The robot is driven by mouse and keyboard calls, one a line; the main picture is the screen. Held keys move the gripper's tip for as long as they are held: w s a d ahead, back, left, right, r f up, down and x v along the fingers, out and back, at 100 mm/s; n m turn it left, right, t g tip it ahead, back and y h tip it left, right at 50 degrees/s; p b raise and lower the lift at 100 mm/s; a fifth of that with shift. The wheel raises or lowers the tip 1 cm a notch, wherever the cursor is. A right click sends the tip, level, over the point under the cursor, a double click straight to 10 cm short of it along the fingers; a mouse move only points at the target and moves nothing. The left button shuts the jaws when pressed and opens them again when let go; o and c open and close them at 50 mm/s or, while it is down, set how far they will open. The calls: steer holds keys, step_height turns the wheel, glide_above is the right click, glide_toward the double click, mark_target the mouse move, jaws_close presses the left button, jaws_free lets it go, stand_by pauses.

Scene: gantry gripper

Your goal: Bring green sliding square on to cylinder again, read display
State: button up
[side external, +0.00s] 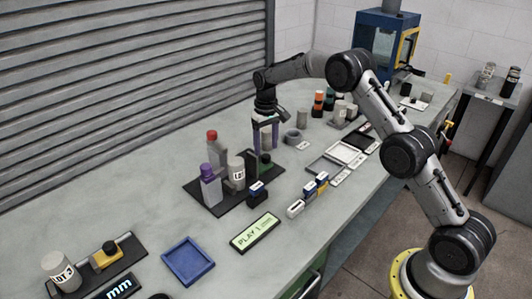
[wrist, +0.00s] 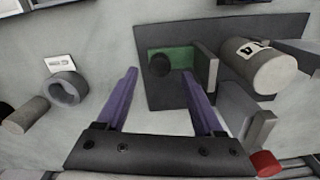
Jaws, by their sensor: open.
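The green sliding square (wrist: 181,54) shows in the wrist view on a dark plate (wrist: 150,28), with a round black knob (wrist: 159,65) on it. An upright grey jaw (wrist: 206,66) stands at its right. The labelled grey cylinder (wrist: 262,68) is just right of that jaw; it also shows in the side view (side external: 236,173). My gripper (wrist: 160,73) is open, with its purple fingers to either side of the knob in the picture. Contact cannot be told. In the side view my gripper (side external: 265,146) points down over the plate. A green display (side external: 255,233) reads "PLAY 1" and a smaller unit, perhaps mm.
Red-capped (side external: 212,146) and purple-capped (side external: 210,186) bottles stand on the plate near the cylinder. A grey ring (side external: 292,136) lies behind the gripper. A blue tray (side external: 187,261) and a second cylinder (side external: 62,270) are at front left.

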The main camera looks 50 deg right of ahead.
mark_target(266, 156)
steer(key=shift+f, duration=1.65)
jaws_close()
